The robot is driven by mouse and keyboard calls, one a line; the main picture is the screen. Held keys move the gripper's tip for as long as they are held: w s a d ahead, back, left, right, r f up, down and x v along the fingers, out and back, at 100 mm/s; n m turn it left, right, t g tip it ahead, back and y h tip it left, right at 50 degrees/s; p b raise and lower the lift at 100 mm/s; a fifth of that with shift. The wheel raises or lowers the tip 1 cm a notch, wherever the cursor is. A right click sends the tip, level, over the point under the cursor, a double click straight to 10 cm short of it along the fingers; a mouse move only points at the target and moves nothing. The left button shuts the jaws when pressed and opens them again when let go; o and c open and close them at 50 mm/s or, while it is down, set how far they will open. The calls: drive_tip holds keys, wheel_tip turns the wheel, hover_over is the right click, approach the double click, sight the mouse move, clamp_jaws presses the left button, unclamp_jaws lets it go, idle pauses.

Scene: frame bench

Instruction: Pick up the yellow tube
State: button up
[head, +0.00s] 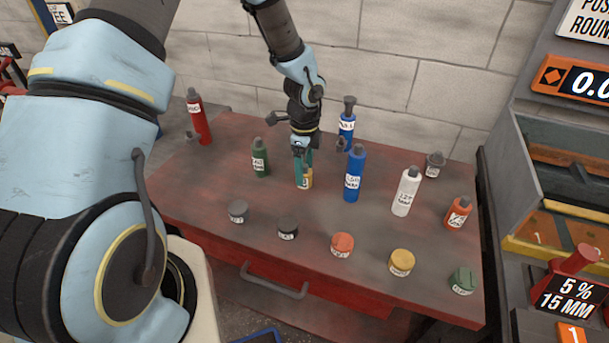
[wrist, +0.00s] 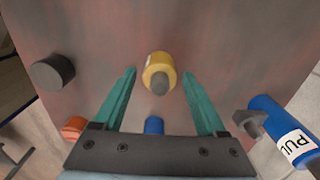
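The yellow tube (head: 307,181) stands on the red table, with a white label and mostly covered by my gripper (head: 303,168) in the head view. In the wrist view the yellow tube (wrist: 157,65) is seen from above, with its grey cap towards me. It lies in the gap between the teal fingertips of my gripper (wrist: 159,73). The fingers are apart, with space on both sides of the tube, and none appears to touch it. I cannot tell how far down the fingers reach along it.
A green tube (head: 260,158) stands left of my gripper and a blue tube (head: 355,175) close on its right. A white bottle (head: 406,193) and an orange one (head: 458,214) stand further right. Several low jars, including a yellow jar (head: 401,263), line the front.

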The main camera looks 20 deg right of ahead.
clamp_jaws()
idle(0.4)
